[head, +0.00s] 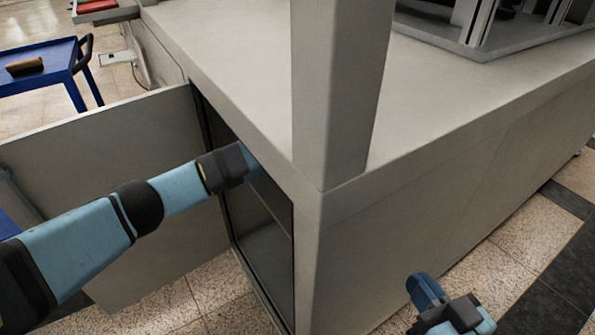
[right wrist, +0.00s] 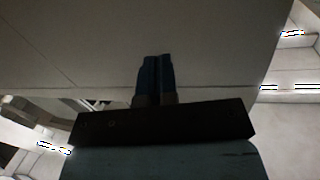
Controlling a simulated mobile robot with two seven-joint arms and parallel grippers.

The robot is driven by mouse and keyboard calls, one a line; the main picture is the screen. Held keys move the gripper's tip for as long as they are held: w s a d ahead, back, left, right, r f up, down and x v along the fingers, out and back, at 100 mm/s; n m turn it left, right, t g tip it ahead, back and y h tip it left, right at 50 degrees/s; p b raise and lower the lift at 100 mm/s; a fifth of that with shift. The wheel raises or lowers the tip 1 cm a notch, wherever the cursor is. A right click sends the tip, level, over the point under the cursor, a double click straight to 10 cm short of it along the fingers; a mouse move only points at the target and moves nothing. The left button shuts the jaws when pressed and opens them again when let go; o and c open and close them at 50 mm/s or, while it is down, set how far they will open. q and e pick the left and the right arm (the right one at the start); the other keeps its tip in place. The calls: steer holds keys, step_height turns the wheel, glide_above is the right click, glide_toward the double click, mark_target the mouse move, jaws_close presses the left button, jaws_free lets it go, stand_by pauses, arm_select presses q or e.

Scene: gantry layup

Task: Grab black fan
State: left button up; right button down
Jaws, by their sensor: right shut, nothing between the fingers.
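No black fan can be made out in either view. My left arm reaches from the left into the open cabinet (head: 262,240) under the grey bench, past its opened door (head: 120,160). The left gripper is hidden inside, behind the bench edge. My right gripper (head: 424,290) is at the lower right of the head view, beside the bench's outer side panel. In the right wrist view its two blue fingers (right wrist: 155,78) are together, with nothing between them.
A square grey post (head: 338,90) rises from the bench corner; the pale bench top (head: 230,60) is mostly bare. A framed machine base (head: 470,45) stands at the upper right. A blue trolley (head: 55,68) with a brown item (head: 25,66) is at the upper left. Tiled floor lies right.

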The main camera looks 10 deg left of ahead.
arm_select(q)
steer(key=w+a, duration=0.1)
steer(key=w+a+b, duration=0.1)
steer(key=shift+w+a+f, duration=0.2)
steer(key=shift+w+a, duration=0.1)
steer(key=shift+a, duration=0.05)
steer(key=shift+w+a+f+b, duration=0.15)
steer(key=shift+f+b, duration=0.6)
steer(key=shift+f, duration=0.05)
steer(key=shift+w+a+f, duration=0.2)
steer(key=shift+w+f, duration=0.05)
steer(key=shift+f, duration=0.05)
arm_select(e)
steer(key=shift+w+d+r+n+t+y, duration=0.15)
steer(key=shift+w+d+n+t, duration=0.15)
steer(key=shift+w+n, duration=0.25)
steer(key=shift+w+d+r+n+t+y, duration=0.1)
steer(key=shift+w+d+n+t+y, duration=0.2)
steer(key=shift+n, duration=0.35)
arm_select(q)
steer(key=shift+f, duration=0.25)
arm_select(e)
steer(key=shift+a+f, duration=0.1)
arm_select(q)
steer(key=c, duration=1.2)
arm_select(e)
steer(key=shift+h, duration=0.25)
